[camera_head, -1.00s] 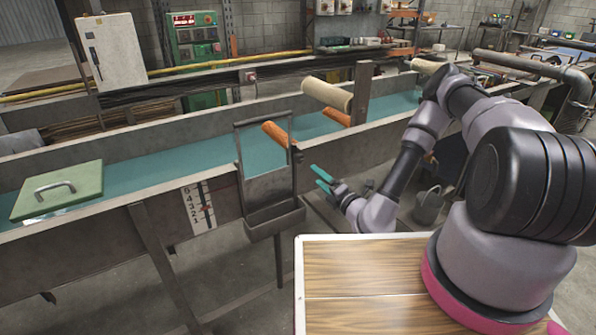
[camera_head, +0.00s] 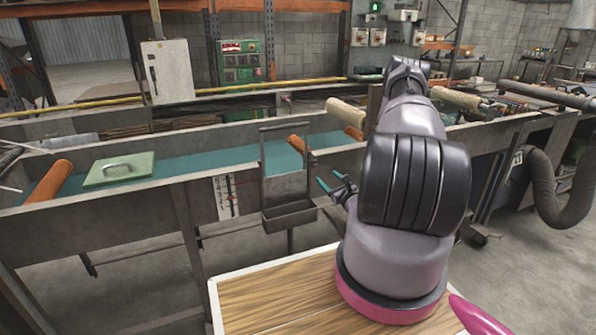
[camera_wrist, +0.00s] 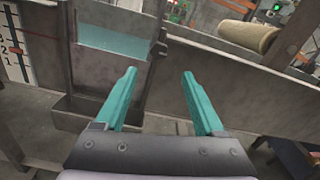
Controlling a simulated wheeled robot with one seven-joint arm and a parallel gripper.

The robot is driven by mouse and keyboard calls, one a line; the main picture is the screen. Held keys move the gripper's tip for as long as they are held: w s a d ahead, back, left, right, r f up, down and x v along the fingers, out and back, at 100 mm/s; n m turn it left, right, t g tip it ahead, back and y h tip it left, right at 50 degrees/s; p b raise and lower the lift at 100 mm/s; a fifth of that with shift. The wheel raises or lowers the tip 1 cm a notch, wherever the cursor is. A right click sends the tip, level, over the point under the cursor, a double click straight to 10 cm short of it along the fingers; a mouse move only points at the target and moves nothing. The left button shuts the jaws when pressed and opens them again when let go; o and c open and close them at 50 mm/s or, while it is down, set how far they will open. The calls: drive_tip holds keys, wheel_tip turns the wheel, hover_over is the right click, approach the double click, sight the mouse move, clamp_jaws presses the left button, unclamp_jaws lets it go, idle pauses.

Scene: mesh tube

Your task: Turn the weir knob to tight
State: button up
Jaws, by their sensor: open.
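The weir (camera_head: 286,183) is a grey metal frame with a gate plate and a small trough, on the near wall of the flume. It also shows in the wrist view (camera_wrist: 107,72). A small dark knob-like part (camera_head: 313,158) sits on the frame's right post; its markings and setting are too small to read. My gripper (camera_head: 329,181) is just right of the weir and a little below that part. In the wrist view my gripper (camera_wrist: 159,73) has its two teal fingers apart with nothing between them, pointing towards the frame's right post.
A level scale (camera_head: 226,197) is on the flume wall left of the weir. A green lid with a handle (camera_head: 118,169) lies over the channel. My arm covers part of the flume at right.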

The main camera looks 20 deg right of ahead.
sight(314, 165)
drive_tip(key=w, duration=1)
drive_tip(key=shift+w+a, duration=0.3)
clamp_jaws()
